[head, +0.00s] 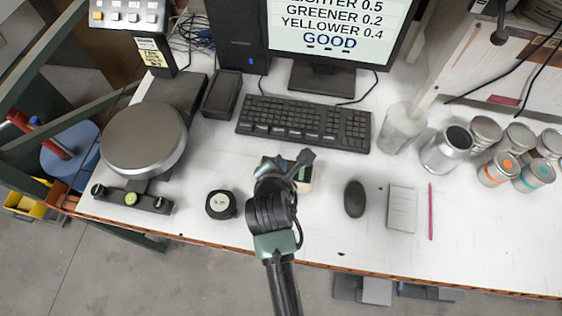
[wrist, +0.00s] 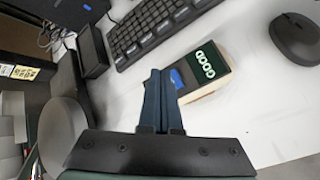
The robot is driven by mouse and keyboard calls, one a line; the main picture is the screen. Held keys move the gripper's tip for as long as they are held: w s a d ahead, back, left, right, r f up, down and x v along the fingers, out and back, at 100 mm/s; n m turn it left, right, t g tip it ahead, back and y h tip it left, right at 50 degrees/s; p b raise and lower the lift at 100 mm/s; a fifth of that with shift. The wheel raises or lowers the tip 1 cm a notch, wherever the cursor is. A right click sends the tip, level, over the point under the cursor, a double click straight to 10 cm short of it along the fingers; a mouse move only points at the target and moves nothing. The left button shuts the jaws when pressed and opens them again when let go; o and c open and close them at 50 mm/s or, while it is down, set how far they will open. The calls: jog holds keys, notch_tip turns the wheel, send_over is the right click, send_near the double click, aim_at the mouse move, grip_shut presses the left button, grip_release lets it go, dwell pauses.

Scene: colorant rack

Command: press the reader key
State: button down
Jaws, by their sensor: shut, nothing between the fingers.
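The reader (wrist: 215,85) is a small cream device with a dark face, lying on the white bench. In the head view the reader (head: 306,183) is mostly hidden under my gripper (head: 303,157). In the wrist view my gripper (wrist: 161,72) is shut and empty. Its fingertips show right beside the blue key, partly overlapping it; I cannot tell whether they touch it.
A monitor (head: 338,30) reads GREENER 0.2, YELLOWER 0.4, GOOD. A keyboard (head: 303,123) lies behind the reader, a mouse (head: 354,199) to its right and a round black puck (head: 221,204) to its left. Metal cans (head: 447,150) stand at the right. The front-middle bench is mostly clear.

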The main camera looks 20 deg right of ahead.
jog(key=shift+r, duration=0.1)
notch_tip(320, 180, up, 5)
jog(key=p, duration=0.5)
dwell(1.0)
jog(key=w+a+r+m+t+b, duration=0.25)
jog(key=w+r+m+t, duration=0.4)
jog(key=r, duration=0.65)
jog(key=w+a+r+m+t+y+b, duration=0.1)
jog(key=w+a+r+m+t+b, duration=0.15)
jog(key=r, duration=0.65)
jog(key=w+a+r+m+t+b, duration=0.1)
jog(key=a+r+m+t+b, duration=0.15)
jog(key=r, duration=0.75)
jog(key=s+a+r+m+t+y+b, duration=0.1)
jog(key=s+a+r+m+t, duration=0.2)
jog(key=s+r, duration=0.4)
jog(key=s+a+r+m+t+y+b, duration=0.2)
jog(key=s+r+m, duration=0.5)
jog(key=r, duration=0.7)
jog(key=a+t, duration=0.1)
jog(key=t, duration=0.1)
jog(key=shift+s+t+b, duration=0.2)
jog(key=shift+t+b, duration=0.1)
jog(key=shift+t, duration=0.05)
